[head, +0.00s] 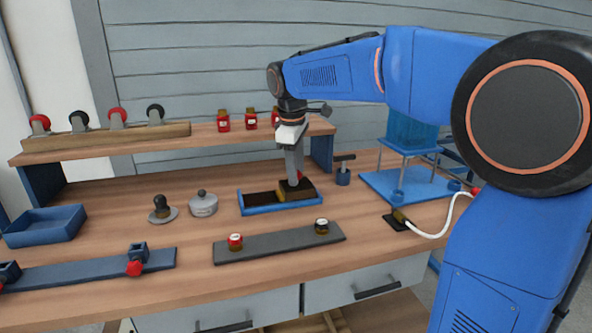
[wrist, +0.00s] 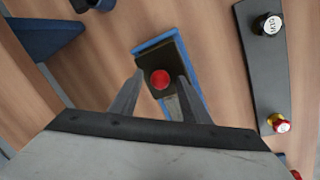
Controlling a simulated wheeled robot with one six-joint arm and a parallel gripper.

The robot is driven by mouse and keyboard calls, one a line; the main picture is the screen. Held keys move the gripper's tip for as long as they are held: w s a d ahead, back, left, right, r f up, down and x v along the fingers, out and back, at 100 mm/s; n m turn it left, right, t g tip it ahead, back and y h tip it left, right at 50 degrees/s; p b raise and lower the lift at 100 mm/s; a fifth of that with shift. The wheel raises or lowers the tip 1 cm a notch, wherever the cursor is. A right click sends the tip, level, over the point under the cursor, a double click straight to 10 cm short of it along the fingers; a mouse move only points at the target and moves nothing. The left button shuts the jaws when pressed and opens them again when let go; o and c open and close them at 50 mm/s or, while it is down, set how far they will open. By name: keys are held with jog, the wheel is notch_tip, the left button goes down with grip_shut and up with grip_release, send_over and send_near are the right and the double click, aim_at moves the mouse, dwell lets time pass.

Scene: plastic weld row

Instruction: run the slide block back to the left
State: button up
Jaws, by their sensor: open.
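The slide block (head: 306,190) is dark with a yellowish side and a red knob. It sits at the right end of a shallow blue track (head: 283,208), whose left part shows a bare dark floor. In the wrist view the red knob (wrist: 160,79) stands on the dark block (wrist: 172,57), inside the blue rim (wrist: 152,43). My gripper (head: 293,178) points down over the block. In the wrist view my gripper (wrist: 160,75) is open, with one finger on each side of the knob and gaps visible. The head view mostly hides the knob behind the fingers.
A grey strip (head: 275,243) with two labelled buttons lies in front of the track. A lidded pot (head: 203,204) and a black knob on a disc (head: 161,208) stand to the left. A dark blue post with a T-handle (head: 343,175) stands close on the right. A shelf (head: 180,143) runs behind.

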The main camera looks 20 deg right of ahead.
jog(key=shift+f, duration=0.1)
grip_shut()
jog(key=a, duration=1.1)
jog(key=shift+a, duration=0.15)
grip_release()
jog(key=shift+a, duration=0.15)
notch_tip(320, 180, up, 17)
jog(key=s+a, duration=0.1)
jog(key=s, duration=0.1)
jog(key=shift+s+a, duration=0.4)
